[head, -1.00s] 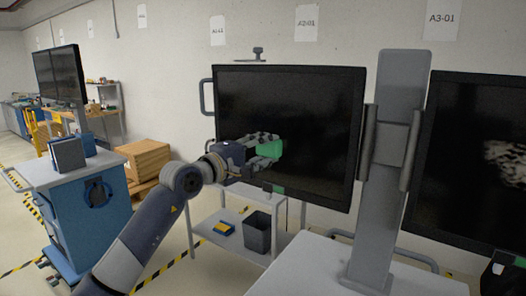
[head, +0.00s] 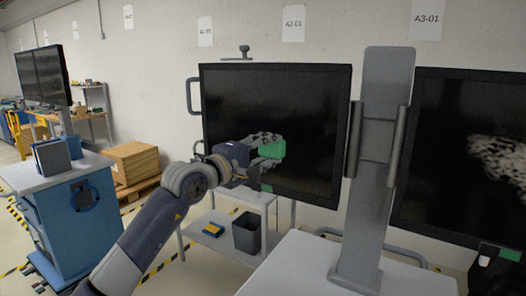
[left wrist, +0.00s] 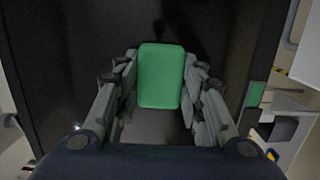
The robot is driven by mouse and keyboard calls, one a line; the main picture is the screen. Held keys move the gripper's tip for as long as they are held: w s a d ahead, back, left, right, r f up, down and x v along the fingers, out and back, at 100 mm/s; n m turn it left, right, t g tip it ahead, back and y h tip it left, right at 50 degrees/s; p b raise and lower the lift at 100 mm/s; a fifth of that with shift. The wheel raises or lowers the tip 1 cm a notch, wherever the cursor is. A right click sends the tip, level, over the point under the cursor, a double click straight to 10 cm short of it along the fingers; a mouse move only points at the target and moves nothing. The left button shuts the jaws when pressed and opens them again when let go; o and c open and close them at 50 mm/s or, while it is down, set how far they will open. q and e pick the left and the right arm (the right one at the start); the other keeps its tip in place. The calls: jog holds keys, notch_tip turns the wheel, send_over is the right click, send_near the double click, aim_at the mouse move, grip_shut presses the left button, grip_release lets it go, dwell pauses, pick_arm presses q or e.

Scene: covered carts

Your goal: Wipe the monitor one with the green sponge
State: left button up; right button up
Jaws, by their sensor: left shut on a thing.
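My left gripper (head: 258,150) is shut on the green sponge (head: 272,150). The sponge is at the front of the left monitor (head: 315,110), near the middle of its dark screen. In the left wrist view the sponge (left wrist: 161,76) sits between the two fingers, with the dark screen (left wrist: 75,50) behind it. I cannot tell whether the sponge touches the screen. The right monitor (head: 440,160) has a whitish smudge (head: 498,158) on its screen. No label in view tells which one is monitor one.
A grey post (head: 385,150) stands between the two monitors on a light cart top (head: 295,270). A dark bin (head: 247,233) and a blue-yellow item (head: 213,229) are on a low shelf. A blue cart (head: 75,225) and wooden crate (head: 135,162) stand left.

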pick_arm(q)
jog(key=shift+w+a+b, duration=0.4)
jog(key=shift+a+b, duration=0.15)
jog(key=shift+a, duration=0.1)
jog(key=shift+w+a+b, duration=0.3)
jog(key=shift+w+a, duration=0.5)
jog(key=shift+a, duration=0.3)
jog(key=shift+s, duration=0.15)
jog(key=b+v, duration=0.1)
jog(key=v, duration=0.1)
jog(key=b+v, duration=0.3)
jog(key=shift+s, duration=0.6)
